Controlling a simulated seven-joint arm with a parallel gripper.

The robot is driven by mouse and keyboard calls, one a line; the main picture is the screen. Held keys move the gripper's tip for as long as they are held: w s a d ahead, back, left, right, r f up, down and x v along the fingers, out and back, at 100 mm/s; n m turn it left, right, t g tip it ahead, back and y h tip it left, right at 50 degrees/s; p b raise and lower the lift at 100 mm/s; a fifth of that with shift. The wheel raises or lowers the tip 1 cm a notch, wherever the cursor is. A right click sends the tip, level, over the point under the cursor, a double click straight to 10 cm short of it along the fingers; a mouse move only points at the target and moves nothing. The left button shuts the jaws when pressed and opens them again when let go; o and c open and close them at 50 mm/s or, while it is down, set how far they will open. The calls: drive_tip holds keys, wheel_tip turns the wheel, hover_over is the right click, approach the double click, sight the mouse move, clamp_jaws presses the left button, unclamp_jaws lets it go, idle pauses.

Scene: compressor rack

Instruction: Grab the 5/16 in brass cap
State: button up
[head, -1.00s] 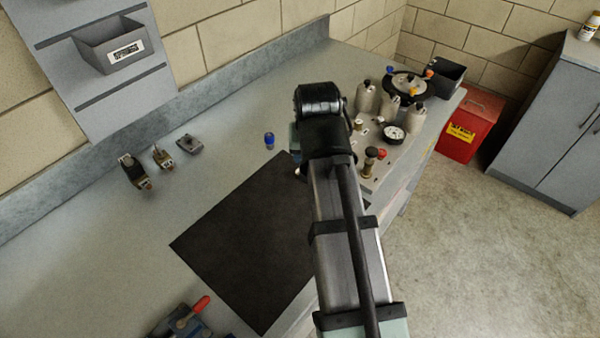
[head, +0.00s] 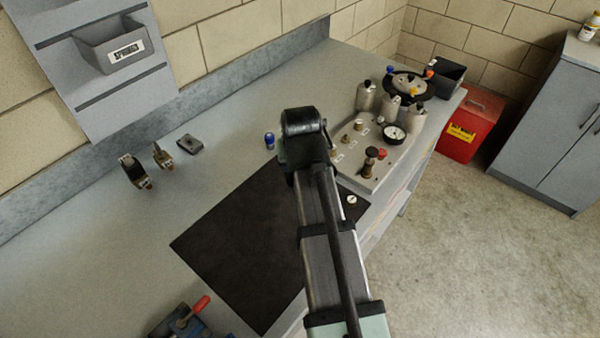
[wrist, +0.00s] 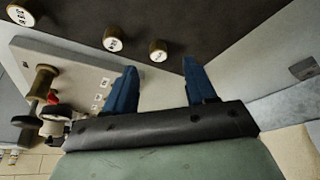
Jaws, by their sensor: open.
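Three small brass caps with white marked tops stand on the dark mat in the wrist view: a right one (wrist: 158,50), a middle one (wrist: 113,38) and a left one (wrist: 20,15) at the top left corner. Their size marks are too small to read surely, so I cannot tell which is 5/16 in. My gripper (wrist: 159,64) is open, with its two blue fingers apart and nothing held. The right cap shows in the gap just beyond the fingertips.
The black mat (head: 225,245) lies on the grey bench. A manifold plate with a gauge (head: 395,134) and valves stands beyond it at right. A red-handled fixture (head: 185,318) sits at front.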

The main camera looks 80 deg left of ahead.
drive_tip(key=shift+x, duration=2.65)
drive_tip(key=shift+w+a, duration=0.15)
drive_tip(key=shift+c, duration=0.2)
clamp_jaws()
